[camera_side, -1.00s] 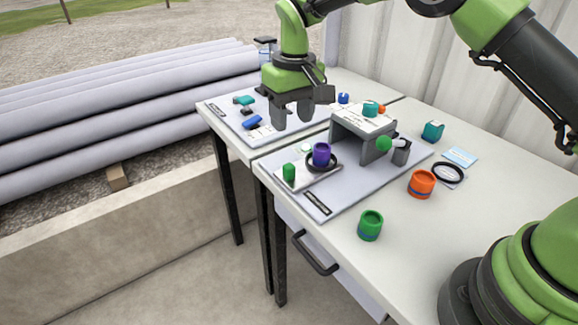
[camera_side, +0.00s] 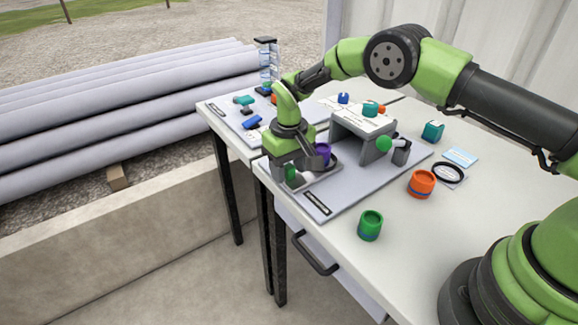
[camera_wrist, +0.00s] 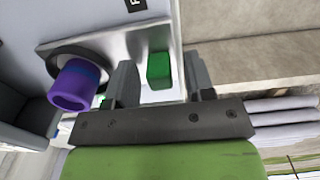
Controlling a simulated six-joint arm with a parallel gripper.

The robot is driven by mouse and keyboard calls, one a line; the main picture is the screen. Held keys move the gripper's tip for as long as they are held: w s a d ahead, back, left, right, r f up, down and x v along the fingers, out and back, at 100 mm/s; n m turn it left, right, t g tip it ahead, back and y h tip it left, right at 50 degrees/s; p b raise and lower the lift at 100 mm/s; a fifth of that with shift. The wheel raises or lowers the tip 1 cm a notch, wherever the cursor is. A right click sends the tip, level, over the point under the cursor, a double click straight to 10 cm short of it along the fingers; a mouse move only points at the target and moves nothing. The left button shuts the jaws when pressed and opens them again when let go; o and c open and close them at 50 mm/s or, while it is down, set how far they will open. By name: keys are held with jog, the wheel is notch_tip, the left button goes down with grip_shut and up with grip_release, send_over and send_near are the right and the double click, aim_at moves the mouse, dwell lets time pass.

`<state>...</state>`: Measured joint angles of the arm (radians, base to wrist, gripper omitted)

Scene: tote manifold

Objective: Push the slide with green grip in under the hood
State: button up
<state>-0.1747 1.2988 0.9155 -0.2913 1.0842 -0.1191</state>
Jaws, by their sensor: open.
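The slide (camera_wrist: 105,46) is a pale flat plate with an upright green grip (camera_wrist: 159,70) at its outer end. The grip (camera_side: 290,173) also shows in the side view. A purple cup (camera_wrist: 77,86) stands in a dark ring (camera_wrist: 58,58) on the slide's other end. The grey hood (camera_side: 362,126) stands on the board beyond the cup, and the slide lies outside it. My gripper (camera_wrist: 162,84) is open and lowered, with one finger on each side of the green grip. I cannot tell whether the fingers touch it.
A green ball knob (camera_side: 383,144) sticks out beside the hood. A green cup (camera_side: 370,225), an orange cup (camera_side: 422,184) and a black ring (camera_side: 448,173) stand on the table to the right.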

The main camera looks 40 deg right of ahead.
aim_at(318, 149)
grip_shut()
jog(key=d, duration=0.7)
jog(key=shift+d, duration=0.35)
grip_release()
notch_tip(318, 149, up, 10)
dwell(0.4)
